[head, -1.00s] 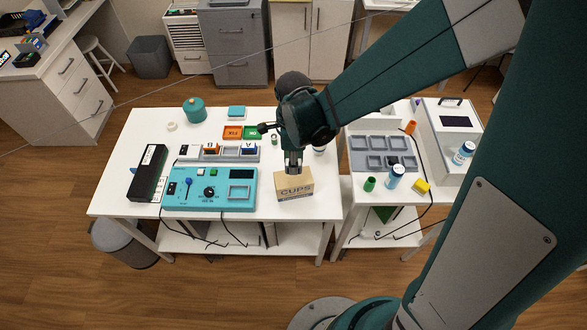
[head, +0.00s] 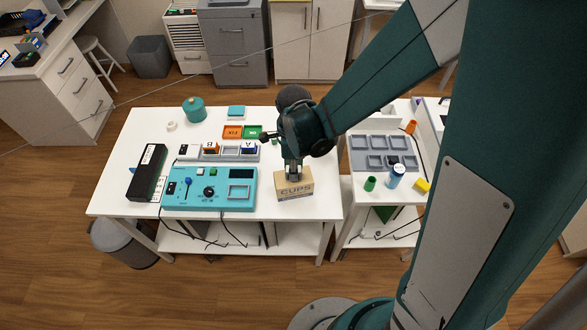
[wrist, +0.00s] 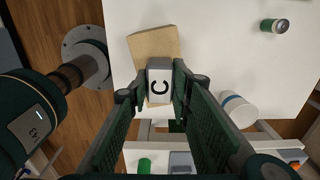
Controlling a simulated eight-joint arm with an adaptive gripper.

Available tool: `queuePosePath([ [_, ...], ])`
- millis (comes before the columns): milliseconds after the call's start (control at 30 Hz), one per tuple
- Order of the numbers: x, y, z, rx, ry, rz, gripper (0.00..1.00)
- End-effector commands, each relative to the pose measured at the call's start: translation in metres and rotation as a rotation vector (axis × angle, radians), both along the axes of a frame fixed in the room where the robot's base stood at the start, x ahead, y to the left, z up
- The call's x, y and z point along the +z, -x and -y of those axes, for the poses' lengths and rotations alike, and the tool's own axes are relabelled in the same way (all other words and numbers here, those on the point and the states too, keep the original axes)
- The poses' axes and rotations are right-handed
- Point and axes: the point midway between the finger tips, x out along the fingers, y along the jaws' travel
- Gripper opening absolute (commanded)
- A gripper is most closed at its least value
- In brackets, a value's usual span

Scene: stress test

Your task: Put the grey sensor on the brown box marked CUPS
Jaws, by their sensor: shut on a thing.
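The brown box marked CUPS (head: 296,189) stands on the white table, near its right front part. My gripper (head: 293,175) is right over the box, pointing down, with its fingertips at about the top of the box. In the wrist view my gripper (wrist: 160,88) is shut on the grey sensor (wrist: 160,74), a small block with a black C on its pale face. The box's tan top (wrist: 150,43) shows behind and beside the sensor. I cannot tell whether the sensor touches the box. In the head view the fingers mostly hide the sensor.
A teal control panel (head: 215,200) lies just left of the box, with a black case (head: 148,172) further left. Orange (head: 233,132) and green (head: 253,132) trays lie behind. A side table on the right holds a grey compartment tray (head: 373,142) and a white-capped bottle (head: 396,176).

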Motion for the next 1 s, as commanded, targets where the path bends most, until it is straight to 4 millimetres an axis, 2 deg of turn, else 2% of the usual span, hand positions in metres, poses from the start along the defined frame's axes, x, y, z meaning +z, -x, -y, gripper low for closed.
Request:
queuePosePath([
  [33,-0.002,0.0,0.0,0.0,0.0,0.0,0.08],
  [67,-0.002,0.0,0.0,0.0,0.0,0.0,0.23],
  [167,-0.001,0.0,0.0,0.0,0.0,0.0,0.36],
  [667,0.002,0.0,0.0,0.0,0.0,0.0,0.36],
  [1000,0.024,0.0,0.0,0.0,0.0,0.0,0.36],
])
